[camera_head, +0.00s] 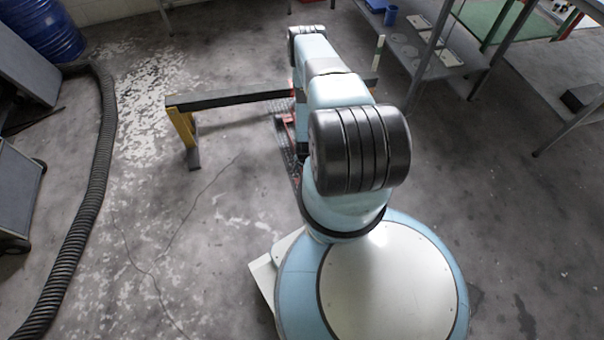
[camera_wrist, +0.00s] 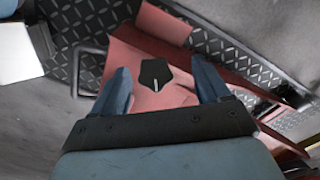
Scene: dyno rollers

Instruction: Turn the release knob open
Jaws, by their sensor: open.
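The release knob (camera_wrist: 154,70) looks like a small dark pointed plate with a white mark at its lower end. It sits on a red housing (camera_wrist: 178,98) in the wrist view. My gripper (camera_wrist: 160,64) is open, with one blue finger left of the knob and one right of it. A gap shows on each side, and I see no contact. How far the fingertips are above the knob, I cannot tell. In the head view my arm hides the knob and my gripper.
A dark handle-like bar (camera_wrist: 78,70) stands left of the fingers, by tread plate (camera_wrist: 240,62). In the head view a beam on a yellow post (camera_head: 183,128) runs left of my arm. A ribbed hose (camera_head: 92,180) lies at left, and a table (camera_head: 425,55) stands at upper right.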

